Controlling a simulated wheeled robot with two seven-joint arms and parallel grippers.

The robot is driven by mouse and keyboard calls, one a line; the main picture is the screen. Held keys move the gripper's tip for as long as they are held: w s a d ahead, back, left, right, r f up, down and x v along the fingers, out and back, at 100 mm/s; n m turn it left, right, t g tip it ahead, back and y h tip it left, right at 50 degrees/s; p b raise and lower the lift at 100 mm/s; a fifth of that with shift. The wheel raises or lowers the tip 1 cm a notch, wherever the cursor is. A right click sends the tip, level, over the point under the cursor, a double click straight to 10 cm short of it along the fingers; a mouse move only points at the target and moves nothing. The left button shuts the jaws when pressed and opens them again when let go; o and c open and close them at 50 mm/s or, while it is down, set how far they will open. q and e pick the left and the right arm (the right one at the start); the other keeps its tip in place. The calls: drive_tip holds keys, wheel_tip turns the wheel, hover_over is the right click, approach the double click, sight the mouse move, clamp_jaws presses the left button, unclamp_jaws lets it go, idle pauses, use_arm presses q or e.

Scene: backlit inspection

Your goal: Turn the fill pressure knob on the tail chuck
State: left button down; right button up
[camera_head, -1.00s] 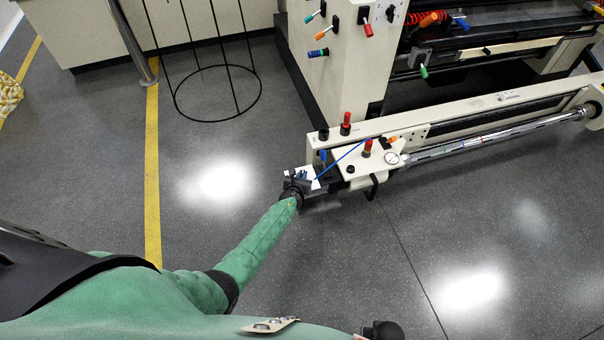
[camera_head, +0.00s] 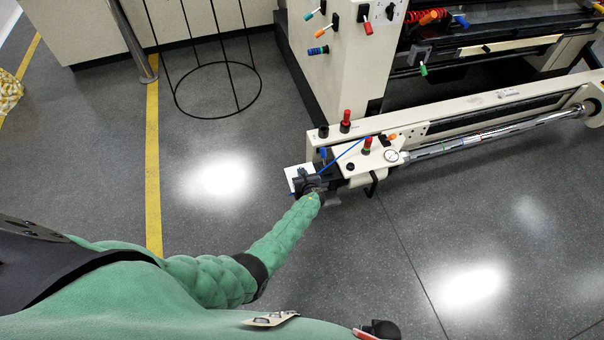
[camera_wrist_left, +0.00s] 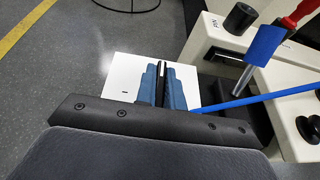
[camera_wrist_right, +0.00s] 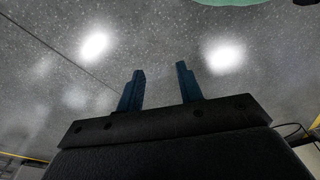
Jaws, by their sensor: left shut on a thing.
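The tail chuck (camera_head: 352,178) is the cream block with a gauge (camera_head: 391,155) at the near left end of the machine's long shaft. My left gripper (camera_head: 308,181) is at its left end, over a white plate (camera_head: 293,178). In the left wrist view the blue fingers (camera_wrist_left: 163,88) are close together on a thin dark piece (camera_wrist_left: 163,72), which I take for the fill pressure knob; the fingers hide most of it. The white plate (camera_wrist_left: 125,75) lies behind them. My right gripper (camera_wrist_right: 160,88) is open and empty, with only grey floor beyond it.
A blue tube (camera_wrist_left: 240,101) runs close beside the left fingers. A blue-sleeved lever (camera_wrist_left: 265,45), a black knob (camera_wrist_left: 240,18) and red-capped knobs (camera_head: 346,121) stand on the chuck side. A black wire stand (camera_head: 218,118) is at back left. Floor in front is clear.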

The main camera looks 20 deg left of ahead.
idle(0.4)
use_arm(q)
drive_tip(key=c, duration=1.5)
unclamp_jaws()
drive_tip(key=v, duration=0.8)
drive_tip(key=shift+w+d+n, duration=0.1)
drive_tip(key=shift+n, duration=0.2)
